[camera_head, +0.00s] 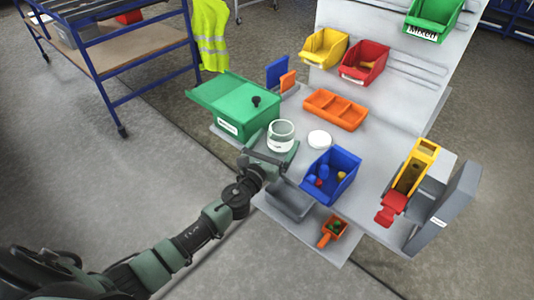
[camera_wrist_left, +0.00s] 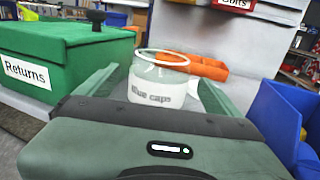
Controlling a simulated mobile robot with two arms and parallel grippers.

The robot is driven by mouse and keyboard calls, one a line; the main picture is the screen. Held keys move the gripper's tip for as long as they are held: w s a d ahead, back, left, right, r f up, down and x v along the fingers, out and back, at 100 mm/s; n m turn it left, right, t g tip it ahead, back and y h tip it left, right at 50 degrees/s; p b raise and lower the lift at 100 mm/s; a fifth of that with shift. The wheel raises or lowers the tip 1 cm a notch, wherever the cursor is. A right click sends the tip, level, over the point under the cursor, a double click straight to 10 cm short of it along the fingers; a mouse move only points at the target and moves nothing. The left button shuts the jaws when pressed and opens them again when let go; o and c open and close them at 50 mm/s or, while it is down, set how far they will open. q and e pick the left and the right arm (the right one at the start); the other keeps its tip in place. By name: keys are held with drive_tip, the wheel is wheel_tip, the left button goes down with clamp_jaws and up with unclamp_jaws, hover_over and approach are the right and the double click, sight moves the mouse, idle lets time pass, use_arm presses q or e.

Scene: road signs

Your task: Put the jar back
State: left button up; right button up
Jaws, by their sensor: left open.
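The jar (camera_head: 281,135) is a clear, open-topped jar with a white label. It stands upright on the grey workbench (camera_head: 375,158), beside the green box. In the left wrist view the jar (camera_wrist_left: 160,82) sits between the finger sides, and its label reads "Blue caps", partly cut off. My left gripper (camera_head: 274,148) is open, with its fingers on either side of the jar; whether they touch it I cannot tell. A white round disc, perhaps the lid (camera_head: 319,139), lies flat to the right of the jar. My right gripper is not in view.
The green "Returns" box (camera_head: 235,108) with a black knob stands close left of the jar. A blue bin (camera_head: 331,176) with small coloured parts stands close right. An orange divided tray (camera_head: 335,109) lies behind. Yellow and red bins (camera_head: 364,62) hang on the back panel.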

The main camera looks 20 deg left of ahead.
use_arm(q)
drive_tip(key=s, duration=0.8)
drive_tip(key=shift+a, duration=0.4)
drive_tip(key=s+f+n+g, duration=0.3)
drive_tip(key=s+f+n, duration=0.1)
drive_tip(key=f+n, duration=0.5)
drive_tip(key=s+f+n+g, duration=0.2)
drive_tip(key=s+f+n, duration=0.2)
drive_tip(key=f+n, duration=0.45)
drive_tip(key=s+f+n+g, duration=0.35)
drive_tip(key=f+n, duration=0.35)
drive_tip(key=f, duration=0.5)
drive_tip(key=s+a+f+n+g+y, duration=0.15)
drive_tip(key=s+f+n+g, duration=0.35)
drive_tip(key=s+f, duration=1.25)
drive_tip(key=s+f+n+g, duration=0.1)
drive_tip(key=s+f+n, duration=0.1)
drive_tip(key=s, duration=0.7)
drive_tip(key=s+a+f+n+g, duration=0.1)
drive_tip(key=s+f+n+g, duration=0.1)
drive_tip(key=s, duration=0.8)
drive_tip(key=shift+s+f+n, duration=0.3)
drive_tip(key=shift+f+n, duration=0.25)
